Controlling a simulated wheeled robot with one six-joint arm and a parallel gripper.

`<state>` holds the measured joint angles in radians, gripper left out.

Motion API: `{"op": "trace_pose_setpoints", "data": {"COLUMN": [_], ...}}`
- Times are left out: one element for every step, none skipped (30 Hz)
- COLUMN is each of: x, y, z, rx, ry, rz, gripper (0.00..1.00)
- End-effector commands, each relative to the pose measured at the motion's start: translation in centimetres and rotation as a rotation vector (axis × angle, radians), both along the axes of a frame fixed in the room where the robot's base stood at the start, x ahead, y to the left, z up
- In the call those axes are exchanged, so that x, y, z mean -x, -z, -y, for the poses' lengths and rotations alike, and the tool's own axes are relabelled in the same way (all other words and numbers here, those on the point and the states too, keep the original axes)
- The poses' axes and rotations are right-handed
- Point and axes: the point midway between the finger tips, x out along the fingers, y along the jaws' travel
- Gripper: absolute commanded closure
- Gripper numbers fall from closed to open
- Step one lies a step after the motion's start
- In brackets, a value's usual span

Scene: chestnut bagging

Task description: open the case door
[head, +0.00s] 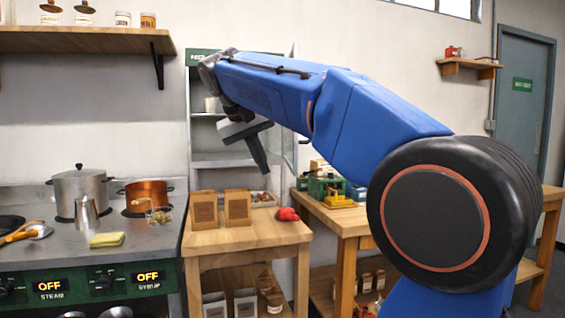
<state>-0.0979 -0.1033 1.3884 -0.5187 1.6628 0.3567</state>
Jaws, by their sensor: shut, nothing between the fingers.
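The case (203,165) is a tall pale cabinet with shelves, standing against the back wall under a green sign. A narrow pale upright panel (291,130) at its right side may be the edge of its door; I cannot tell how far it stands open. My arm reaches across the front of the case and hides much of its upper part. My gripper (262,168) is shut and empty, pointing down in front of the case's shelves. I cannot tell whether it touches anything.
A small wooden table (240,236) with brown bags (237,207) and a red item (287,214) stands before the case. The stove counter (150,240) with pots is at the left. Another wooden table (350,220) with green crates is at the right.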

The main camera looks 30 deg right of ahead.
Motion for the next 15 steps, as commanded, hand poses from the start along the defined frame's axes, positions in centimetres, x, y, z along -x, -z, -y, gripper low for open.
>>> {"op": "trace_pose_setpoints", "data": {"x": [-1.4,-2.0,-2.8,-3.3,-3.8,-4.4,-4.7,-5.1,-5.5,-5.7,-5.9,-6.1,-6.2,-6.3,-6.4], "y": [-1.2,-1.8,-2.8,-3.3,-3.9,-4.6,-5.0,-5.5,-5.9,-6.2,-6.5,-6.7,-6.9,-7.0,-7.1], "z": [0.0,0.1,0.2,0.2,0.3,0.3,0.4,0.4,0.4,0.4,0.4,0.4,0.4,0.4,0.4], "rx": [0.015,0.023,0.035,0.042,0.05,0.059,0.066,0.071,0.076,0.08,0.085,0.087,0.09,0.091,0.093], "ry": [0.027,0.047,0.073,0.092,0.112,0.135,0.152,0.167,0.187,0.198,0.209,0.22,0.226,0.231,0.237], "rz": [0.004,0.007,0.011,0.013,0.017,0.022,0.024,0.028,0.031,0.034,0.037,0.037,0.04,0.042,0.042], "gripper": [1.0,1.0,1.0,1.0,1.0,1.0,1.0,1.0,1.0,1.0,1.0,1.0,1.0,1.0,1.0]}}
